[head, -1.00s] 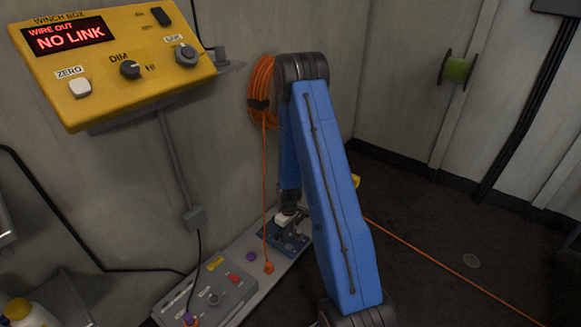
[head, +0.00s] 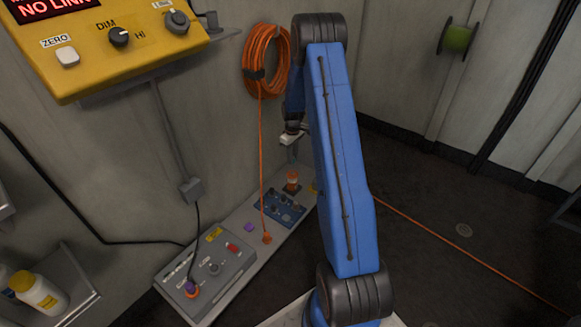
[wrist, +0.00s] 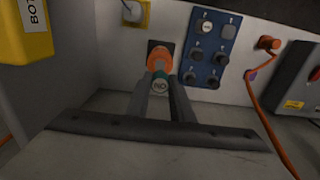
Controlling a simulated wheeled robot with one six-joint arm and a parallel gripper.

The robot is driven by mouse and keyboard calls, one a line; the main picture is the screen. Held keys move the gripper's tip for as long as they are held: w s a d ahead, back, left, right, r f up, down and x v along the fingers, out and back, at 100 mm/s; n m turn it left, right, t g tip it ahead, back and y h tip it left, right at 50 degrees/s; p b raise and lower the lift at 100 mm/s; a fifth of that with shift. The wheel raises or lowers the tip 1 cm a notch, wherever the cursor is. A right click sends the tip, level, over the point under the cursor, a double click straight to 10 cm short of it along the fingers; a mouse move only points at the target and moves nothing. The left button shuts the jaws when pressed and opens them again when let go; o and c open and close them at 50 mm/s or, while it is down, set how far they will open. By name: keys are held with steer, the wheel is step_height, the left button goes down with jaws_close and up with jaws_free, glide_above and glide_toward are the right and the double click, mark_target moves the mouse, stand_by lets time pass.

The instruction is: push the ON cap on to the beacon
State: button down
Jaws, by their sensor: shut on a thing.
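In the wrist view, my gripper (wrist: 161,80) is shut on a small round cap (wrist: 160,86) with a pale lettered face and a teal rim. The lettering appears turned over and reads like ON. The orange beacon (wrist: 159,57) on its dark square base shows just beyond the cap. I cannot tell whether the cap touches it. In the head view the beacon (head: 292,181) stands on the bench, and my gripper (head: 291,139) is above it, partly behind my arm. The held cap is not clear there.
A blue board (head: 279,208) with several knobs or caps lies beside the beacon. An orange cord runs to a plug (head: 267,238) near it. A grey control box (head: 205,277) stands at the bench's near end.

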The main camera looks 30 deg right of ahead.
steer(key=shift+f, duration=2.85)
steer(key=shift+f, duration=0.5)
steer(key=c, duration=1.5)
jaws_free()
step_height(320, 180, up, 18)
steer(key=shift+f, duration=0.25)
